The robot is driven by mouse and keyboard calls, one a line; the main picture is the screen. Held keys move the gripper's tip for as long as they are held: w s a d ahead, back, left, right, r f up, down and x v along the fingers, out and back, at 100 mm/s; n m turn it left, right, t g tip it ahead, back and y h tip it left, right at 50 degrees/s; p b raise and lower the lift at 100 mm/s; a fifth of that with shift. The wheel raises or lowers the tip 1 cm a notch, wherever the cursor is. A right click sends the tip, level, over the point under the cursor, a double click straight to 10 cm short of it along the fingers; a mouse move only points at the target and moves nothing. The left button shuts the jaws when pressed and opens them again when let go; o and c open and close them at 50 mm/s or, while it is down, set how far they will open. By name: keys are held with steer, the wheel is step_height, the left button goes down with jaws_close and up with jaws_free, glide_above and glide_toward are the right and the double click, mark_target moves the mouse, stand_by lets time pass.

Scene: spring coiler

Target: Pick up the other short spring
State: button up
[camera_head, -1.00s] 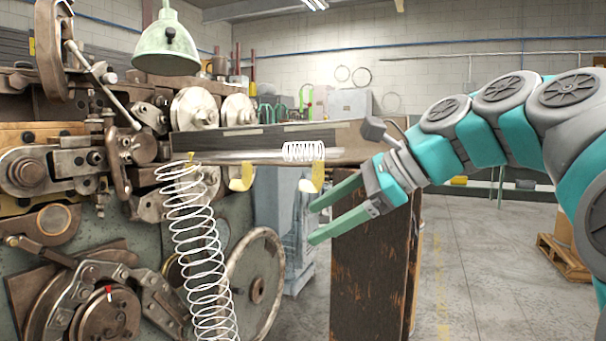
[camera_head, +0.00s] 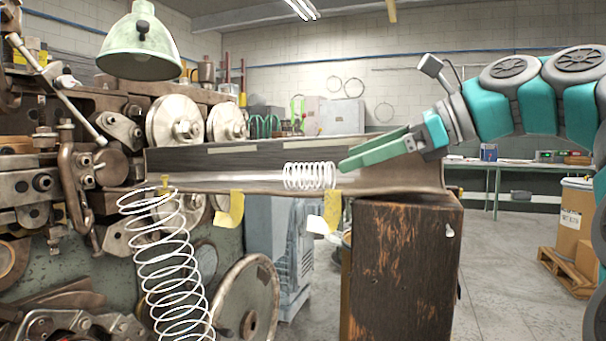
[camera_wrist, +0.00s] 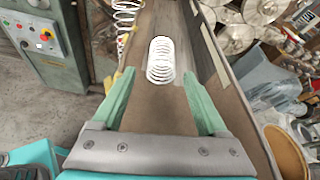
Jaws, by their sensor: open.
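A short white spring (camera_head: 310,176) lies on its side in the metal trough (camera_head: 400,180), near the trough's right part. In the wrist view the short spring (camera_wrist: 160,60) lies ahead of my fingertips, roughly midway between them. My gripper (camera_head: 345,163) is open and empty, just right of the spring in the head view; its green fingers (camera_wrist: 158,85) spread wide over the trough in the wrist view. A long white spring (camera_head: 165,260) hangs down from the trough's left end. I see only one short spring.
The coiling machine (camera_head: 75,170) with its wheels fills the left side. Yellow and white tags (camera_head: 230,210) hang from the trough's front edge. A worn wooden block (camera_head: 400,270) stands under the trough's right end. Open floor (camera_head: 500,290) lies to the right.

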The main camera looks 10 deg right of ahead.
mark_target(332, 166)
steer(key=shift+b+x, duration=0.6)
steer(key=shift+x, duration=3.25)
steer(key=shift+w+d+f, duration=0.1)
steer(key=shift+d+f, duration=0.05)
steer(key=shift+d, duration=0.05)
steer(key=c, duration=1.1)
steer(key=shift+c, duration=0.2)
